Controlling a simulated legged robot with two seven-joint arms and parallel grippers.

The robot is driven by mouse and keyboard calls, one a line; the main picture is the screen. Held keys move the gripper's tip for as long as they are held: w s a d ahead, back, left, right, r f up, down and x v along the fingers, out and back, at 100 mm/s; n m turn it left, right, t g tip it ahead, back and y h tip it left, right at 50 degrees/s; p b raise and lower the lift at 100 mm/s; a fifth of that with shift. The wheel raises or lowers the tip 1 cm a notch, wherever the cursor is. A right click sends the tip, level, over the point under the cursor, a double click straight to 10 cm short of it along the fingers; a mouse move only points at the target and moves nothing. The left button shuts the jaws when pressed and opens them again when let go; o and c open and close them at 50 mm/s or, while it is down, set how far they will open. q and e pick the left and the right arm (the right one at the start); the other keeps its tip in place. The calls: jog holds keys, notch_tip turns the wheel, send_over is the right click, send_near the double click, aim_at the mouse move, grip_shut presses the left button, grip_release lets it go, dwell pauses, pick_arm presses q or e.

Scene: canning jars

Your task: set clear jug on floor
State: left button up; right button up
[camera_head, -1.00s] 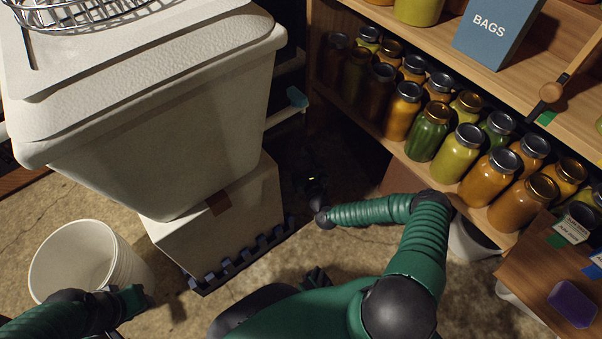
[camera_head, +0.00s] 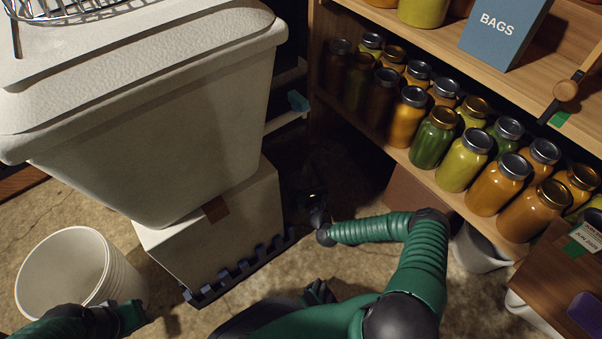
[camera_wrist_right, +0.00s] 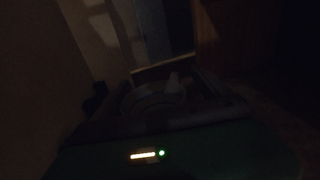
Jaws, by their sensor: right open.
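My right arm reaches into the dark gap between the white carton and the shelf. Its gripper (camera_head: 312,192) is open, low near the floor, and hardly shows in the shadow. In the right wrist view a dim, greyish rounded shape (camera_wrist_right: 155,98) lies just ahead of the wrist. It may be the clear jug, but the picture is too dark to tell. I cannot make out a clear jug in the head view. My left gripper (camera_head: 130,316) is at the bottom left, beside the white bucket; its jaws do not show clearly.
A large white bin (camera_head: 160,130) stands on the white carton (camera_head: 225,225), over a dark toothed base (camera_head: 240,270). Several filled jars (camera_head: 465,160) line the wooden shelf (camera_head: 500,50). A white bucket (camera_head: 60,265) stands left. Concrete floor (camera_head: 180,318) is bare in front of the carton.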

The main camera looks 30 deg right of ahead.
jog(key=p+v, duration=0.7)
jog(key=v, duration=0.5)
